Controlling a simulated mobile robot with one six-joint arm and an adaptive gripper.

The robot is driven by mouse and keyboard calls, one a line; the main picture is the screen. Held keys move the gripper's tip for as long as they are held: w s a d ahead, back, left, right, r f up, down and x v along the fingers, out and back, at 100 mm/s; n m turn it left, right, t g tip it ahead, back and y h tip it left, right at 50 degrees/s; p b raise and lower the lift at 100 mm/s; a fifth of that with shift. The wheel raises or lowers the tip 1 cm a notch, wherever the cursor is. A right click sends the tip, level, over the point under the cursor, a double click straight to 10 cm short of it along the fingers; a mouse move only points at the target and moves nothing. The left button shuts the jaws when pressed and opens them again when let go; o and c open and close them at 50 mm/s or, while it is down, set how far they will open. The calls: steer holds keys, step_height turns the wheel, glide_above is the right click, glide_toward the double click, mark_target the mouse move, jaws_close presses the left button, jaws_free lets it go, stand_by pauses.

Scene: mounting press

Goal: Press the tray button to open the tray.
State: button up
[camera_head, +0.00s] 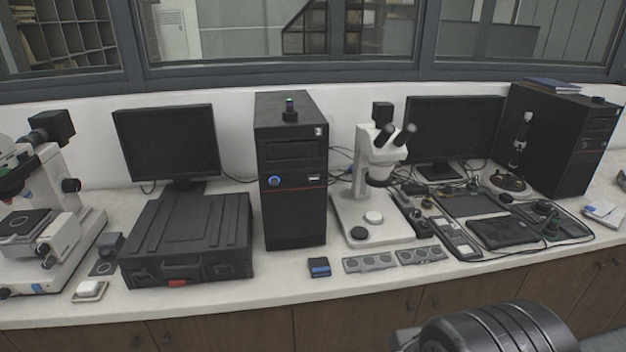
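I cannot make out a button marked as the tray button or an open tray. A black computer tower (290,222) stands upright at the middle of the bench, with a closed drive bay (290,149) on its upper front. A round blue-ringed button (275,181) sits on the tower's front, left of a small white-marked port.
A black case (190,235) and a monitor (166,142) are left of the tower. A white microscope (370,215) stands close on its right. A small blue-black box (319,267) and grey strips (394,259) lie in front. Small instruments crowd the bench's right.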

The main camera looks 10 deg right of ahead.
jaws_close()
stand_by(0.9)
